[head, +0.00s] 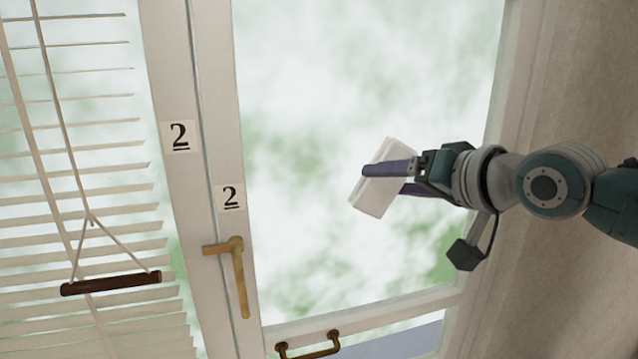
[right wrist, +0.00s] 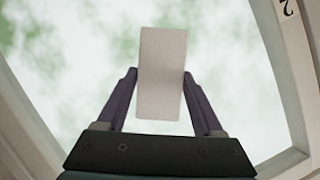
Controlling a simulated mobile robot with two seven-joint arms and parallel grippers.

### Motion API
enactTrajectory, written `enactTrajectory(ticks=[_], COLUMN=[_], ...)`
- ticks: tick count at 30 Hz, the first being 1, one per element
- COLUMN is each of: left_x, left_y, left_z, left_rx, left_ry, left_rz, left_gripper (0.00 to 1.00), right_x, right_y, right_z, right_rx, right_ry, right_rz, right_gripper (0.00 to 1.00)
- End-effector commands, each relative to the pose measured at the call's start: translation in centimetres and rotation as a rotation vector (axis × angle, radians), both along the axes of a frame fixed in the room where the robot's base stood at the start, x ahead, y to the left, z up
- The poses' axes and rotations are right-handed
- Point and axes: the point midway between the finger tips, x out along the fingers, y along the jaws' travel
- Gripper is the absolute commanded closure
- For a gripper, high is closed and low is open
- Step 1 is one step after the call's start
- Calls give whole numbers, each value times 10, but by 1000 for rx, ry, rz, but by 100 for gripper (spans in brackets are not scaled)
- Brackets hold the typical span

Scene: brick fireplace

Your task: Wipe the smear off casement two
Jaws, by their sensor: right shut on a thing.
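Casement two is the window whose white frame (head: 217,120) carries a "2" label (head: 229,197); another "2" label (head: 180,136) is on the post beside it. Its pane (head: 330,90) shows blurred white and green, and I cannot tell a smear from the view behind the glass. My right gripper (head: 378,180) comes in from the right, shut on a pale rectangular pad (head: 376,208). The pad is tilted in front of the pane; I cannot tell whether it touches the glass. In the right wrist view the pad (right wrist: 161,75) sits between both fingers. My left gripper is not in view.
A brass handle (head: 239,275) hangs on the casement's left stile, and a brass pull (head: 308,346) is on the bottom rail. Slatted blinds (head: 80,215) with cords and a dark wooden bar (head: 110,283) are at the left. A beige wall (head: 580,90) is at the right.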

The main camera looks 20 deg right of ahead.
Motion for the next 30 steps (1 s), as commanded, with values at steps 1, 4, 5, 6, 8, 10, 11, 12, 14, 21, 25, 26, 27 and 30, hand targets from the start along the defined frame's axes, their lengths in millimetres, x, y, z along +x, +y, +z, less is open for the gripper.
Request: enactTrajectory(ticks=[1,4,5,6,8,10,11,12,14,21,25,26,27,30], left_x=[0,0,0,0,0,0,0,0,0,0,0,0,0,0], left_y=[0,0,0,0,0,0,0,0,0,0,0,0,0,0], left_z=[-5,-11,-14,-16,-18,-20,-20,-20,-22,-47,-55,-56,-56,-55], left_rx=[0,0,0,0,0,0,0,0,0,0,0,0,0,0], left_ry=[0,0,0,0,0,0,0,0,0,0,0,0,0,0], left_rz=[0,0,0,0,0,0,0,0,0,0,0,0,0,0], left_gripper=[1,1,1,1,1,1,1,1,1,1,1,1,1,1], right_x=[1,1,1,1,1,1,0,0,0,1,1,1,1,1], right_y=[-8,-18,-21,-24,-28,-30,-31,-31,-33,-54,-61,-63,-64,-64], right_z=[0,0,-1,0,0,1,1,2,1,-3,-1,-1,0,1], right_rx=[-6,-4,-5,-5,-5,-4,-3,-3,-3,-3,-3,-2,-2,-2], right_ry=[-7,-9,-9,-9,-8,-7,-7,-8,-7,-6,-7,-6,-6,-4], right_rz=[-5,-5,-5,-4,-4,-4,-4,-3,-4,-4,-3,-2,-2,-1], right_gripper=[85,85,85,85,85,85,85,85,85,85,85,85,85,85])
